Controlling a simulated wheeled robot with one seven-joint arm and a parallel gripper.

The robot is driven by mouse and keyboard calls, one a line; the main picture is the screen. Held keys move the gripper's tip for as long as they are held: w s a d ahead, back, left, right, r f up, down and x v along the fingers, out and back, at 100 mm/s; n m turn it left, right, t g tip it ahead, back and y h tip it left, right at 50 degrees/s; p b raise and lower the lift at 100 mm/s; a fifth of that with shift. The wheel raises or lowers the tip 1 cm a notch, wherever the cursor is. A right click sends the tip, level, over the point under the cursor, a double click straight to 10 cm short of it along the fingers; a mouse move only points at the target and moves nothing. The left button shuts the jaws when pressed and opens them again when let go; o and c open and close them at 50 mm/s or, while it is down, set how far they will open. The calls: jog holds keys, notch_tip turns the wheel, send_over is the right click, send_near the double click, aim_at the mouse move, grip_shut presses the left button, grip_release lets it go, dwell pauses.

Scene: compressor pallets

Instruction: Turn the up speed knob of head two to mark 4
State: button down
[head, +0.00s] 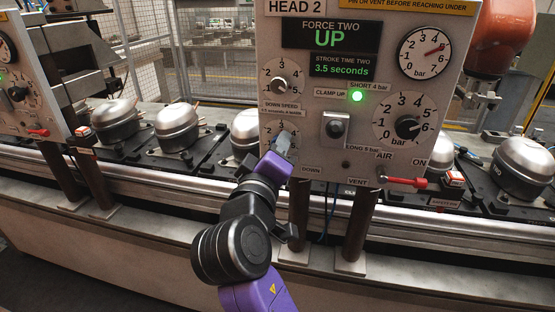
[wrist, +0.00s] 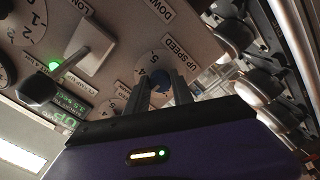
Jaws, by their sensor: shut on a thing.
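The head 2 panel (head: 385,95) fills the upper right of the head view. The up speed dial (head: 269,136) is low on its left side, below the down speed knob (head: 280,86). My gripper (head: 283,146) is at this dial and covers most of it. In the wrist view, my gripper's two fingers (wrist: 162,92) are shut on the up speed knob (wrist: 160,83). The UP SPEED label and a few dial numerals show beside them. The knob's pointer is hidden, so I cannot tell its mark.
A clamp switch (head: 335,127) and a pressure knob (head: 408,127) sit right of my gripper. A red air valve lever (head: 405,181) sticks out along the panel's lower edge. Compressors (head: 178,127) stand on the conveyor behind. The green lamp (head: 357,97) is lit.

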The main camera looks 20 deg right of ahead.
jog(key=m+b, duration=0.9)
jog(key=m, duration=0.2)
jog(key=shift+f+b, duration=0.2)
jog(key=shift+b, duration=0.15)
dwell(0.3)
jog(key=c, duration=1.1)
grip_release()
jog(key=shift+r, duration=0.1)
jog(key=shift+a, duration=0.1)
jog(key=v, duration=0.7)
jog(key=shift+s+a, duration=0.2)
jog(key=shift+s, duration=0.1)
